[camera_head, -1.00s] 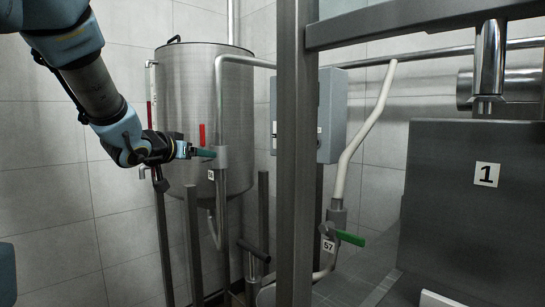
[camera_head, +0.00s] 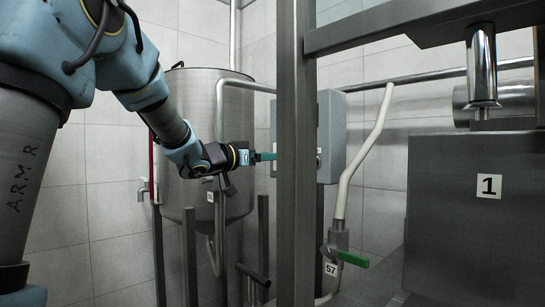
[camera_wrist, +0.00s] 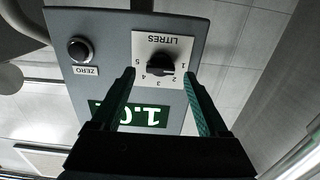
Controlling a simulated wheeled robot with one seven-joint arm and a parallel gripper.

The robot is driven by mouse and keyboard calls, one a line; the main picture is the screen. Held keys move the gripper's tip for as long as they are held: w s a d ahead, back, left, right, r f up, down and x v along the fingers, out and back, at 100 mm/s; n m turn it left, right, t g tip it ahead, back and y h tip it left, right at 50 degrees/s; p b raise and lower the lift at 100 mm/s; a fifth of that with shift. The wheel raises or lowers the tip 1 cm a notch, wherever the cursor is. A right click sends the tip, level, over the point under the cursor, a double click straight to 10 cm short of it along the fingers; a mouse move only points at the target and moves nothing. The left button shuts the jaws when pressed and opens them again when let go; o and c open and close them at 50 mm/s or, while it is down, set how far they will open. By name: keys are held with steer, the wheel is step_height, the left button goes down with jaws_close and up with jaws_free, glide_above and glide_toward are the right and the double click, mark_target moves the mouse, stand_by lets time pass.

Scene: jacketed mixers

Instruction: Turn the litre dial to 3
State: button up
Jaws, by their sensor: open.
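The litre dial (camera_wrist: 160,64) is a round black knob on a white plate marked LITRES, with numbers 1 to 5, seen upside down in the wrist view. Which number it points to is hard to tell. It sits on a grey control box (camera_wrist: 105,35), also in the head view (camera_head: 331,135). A green display (camera_wrist: 150,112) on the box shows digits starting 1.0, partly hidden by a finger. My gripper (camera_wrist: 160,75) is open, its green-padded fingers to either side of the dial in the picture, with no contact visible. In the head view my gripper (camera_head: 266,156) is left of the box, beside a post.
A black ZERO button (camera_wrist: 80,50) is beside the dial. A steel post (camera_head: 295,200) stands in front of the box's left part. A steel tank (camera_head: 210,110) is behind my arm. A green-handled valve (camera_head: 345,258) labelled 57 and a white hose (camera_head: 365,150) are below and right.

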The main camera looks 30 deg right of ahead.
steer(key=shift+w+d, duration=0.2)
steer(key=shift+d, duration=0.45)
jaws_close()
